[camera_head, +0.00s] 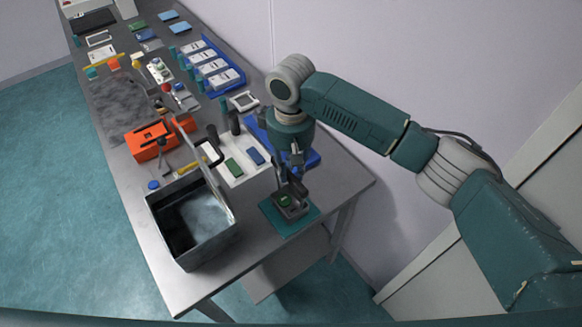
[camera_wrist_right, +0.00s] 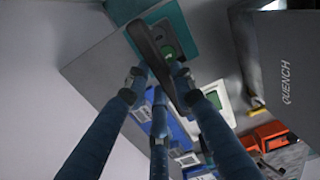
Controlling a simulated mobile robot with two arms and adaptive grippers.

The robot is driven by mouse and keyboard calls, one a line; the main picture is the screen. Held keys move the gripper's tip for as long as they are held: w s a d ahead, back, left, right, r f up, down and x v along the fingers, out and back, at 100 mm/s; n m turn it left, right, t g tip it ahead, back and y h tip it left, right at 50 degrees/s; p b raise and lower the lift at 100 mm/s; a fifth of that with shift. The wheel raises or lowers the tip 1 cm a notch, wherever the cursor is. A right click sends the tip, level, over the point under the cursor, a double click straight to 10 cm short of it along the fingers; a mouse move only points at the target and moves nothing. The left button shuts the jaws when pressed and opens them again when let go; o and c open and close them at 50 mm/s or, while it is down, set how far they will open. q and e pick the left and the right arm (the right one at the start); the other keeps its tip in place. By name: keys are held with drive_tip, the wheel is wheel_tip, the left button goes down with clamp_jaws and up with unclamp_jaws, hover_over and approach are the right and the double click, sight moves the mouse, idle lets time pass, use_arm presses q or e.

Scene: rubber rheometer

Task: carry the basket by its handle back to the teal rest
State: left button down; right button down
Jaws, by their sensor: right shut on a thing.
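The small dark basket (camera_head: 291,207) has a green piece (camera_head: 285,201) inside. It is over the teal rest (camera_head: 274,219) near the table's near right corner; I cannot tell if it touches the rest. My right gripper (camera_head: 287,183) comes down from above and is shut on the basket's handle. In the right wrist view the dark handle (camera_wrist_right: 150,47) runs between the fingers of my right gripper (camera_wrist_right: 160,76). There the green piece (camera_wrist_right: 167,52) and teal rest (camera_wrist_right: 177,22) show behind it. My left gripper is out of view.
The open grey quench tank (camera_head: 208,255) stands left of the rest, its lid raised. A white tray (camera_head: 237,178) with green and blue blocks, a blue tray (camera_head: 312,159) and an orange box (camera_head: 150,141) lie behind. The table's right edge is close to the rest.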

drive_tip(key=c, duration=1.4)
unclamp_jaws()
drive_tip(key=shift+f, duration=0.1)
wheel_tip(320, 180, up, 12)
drive_tip(key=shift+r, duration=0.1)
